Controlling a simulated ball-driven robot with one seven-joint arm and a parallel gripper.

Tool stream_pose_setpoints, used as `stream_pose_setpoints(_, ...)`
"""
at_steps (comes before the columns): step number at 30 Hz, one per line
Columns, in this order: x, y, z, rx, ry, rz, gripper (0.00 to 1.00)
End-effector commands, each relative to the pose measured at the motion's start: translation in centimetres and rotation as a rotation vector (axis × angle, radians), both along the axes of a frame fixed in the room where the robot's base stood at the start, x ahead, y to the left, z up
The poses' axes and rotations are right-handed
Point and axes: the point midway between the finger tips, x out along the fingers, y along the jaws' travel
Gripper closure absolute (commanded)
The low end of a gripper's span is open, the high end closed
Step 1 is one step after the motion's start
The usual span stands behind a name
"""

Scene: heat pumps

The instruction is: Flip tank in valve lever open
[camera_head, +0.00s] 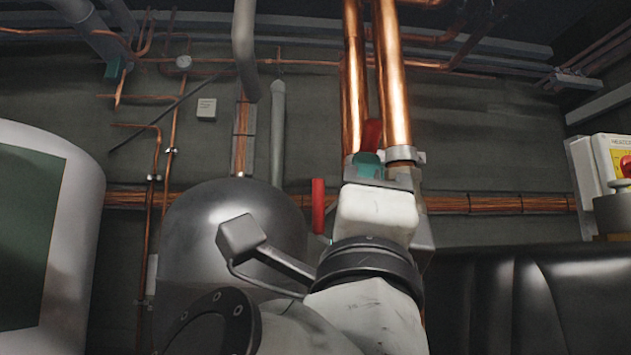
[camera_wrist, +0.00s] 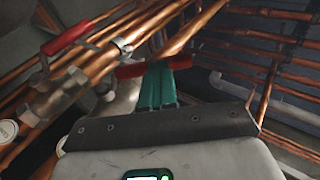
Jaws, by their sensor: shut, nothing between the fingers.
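My gripper (camera_head: 368,161) has teal fingers, closed together and empty, in front of the copper pipes. In the wrist view the fingers (camera_wrist: 159,84) reach up to a red lever (camera_wrist: 130,70) that lies crosswise at their tips. Whether they touch it I cannot tell. This is probably the red lever (camera_head: 372,133) just above the fingers in the head view. A second red lever (camera_head: 318,206) hangs upright to the left of my wrist. Another red lever (camera_wrist: 66,38) shows at upper left in the wrist view, slanting along a pipe. No label shows which one is the tank in valve.
Two thick copper pipes (camera_head: 394,75) rise behind my gripper. A dark rounded tank (camera_head: 235,205) stands left of my arm, and a white cylinder (camera_head: 85,180) farther left. A control box with a red knob (camera_head: 626,165) is at right. Thin pipes line the wall.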

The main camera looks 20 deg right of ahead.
Motion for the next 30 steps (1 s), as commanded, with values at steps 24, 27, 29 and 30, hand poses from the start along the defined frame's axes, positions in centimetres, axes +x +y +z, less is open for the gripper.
stream_pose_setpoints(24, 2.7, -1.0, 4.4, 0.042, 0.126, -0.001, 1.0)
stream_pose_setpoints(27, 3.2, -1.2, 4.8, 0.043, 0.125, -0.002, 1.0)
stream_pose_setpoints(29, 3.6, -1.2, 5.1, 0.043, 0.125, -0.001, 1.0)
stream_pose_setpoints(30, 3.8, -1.3, 5.2, 0.043, 0.125, -0.001, 1.0)
